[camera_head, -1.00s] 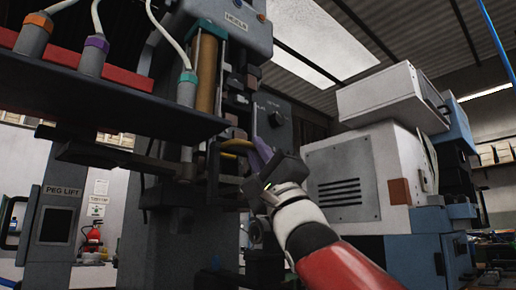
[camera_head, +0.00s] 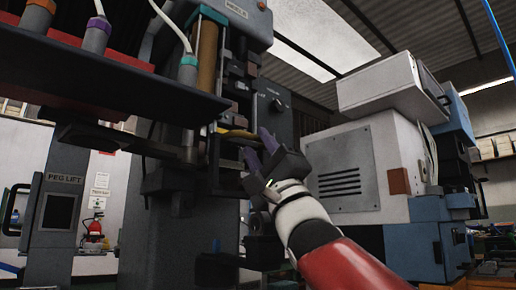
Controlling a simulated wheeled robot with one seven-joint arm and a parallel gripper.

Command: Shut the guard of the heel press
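The heel press (camera_head: 165,215) is the tall dark grey machine left of centre, with a bronze-coloured column (camera_head: 206,65) on its front. A yellow curved part (camera_head: 236,133) shows at its working area, beside a dark frame (camera_head: 214,160). I cannot tell for sure which part is the guard, or how far it is open. My gripper (camera_head: 260,150) is at the right side of this working area, its two purple fingers apart. The fingers point up and left, close to the yellow part and the frame. I cannot tell whether they touch anything.
A dark shelf (camera_head: 100,82) with a red strip and capped cylinders juts in at the upper left. A peg lift (camera_head: 60,208) stands at the far left. A white and blue machine (camera_head: 345,165) stands close on the right of my arm.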

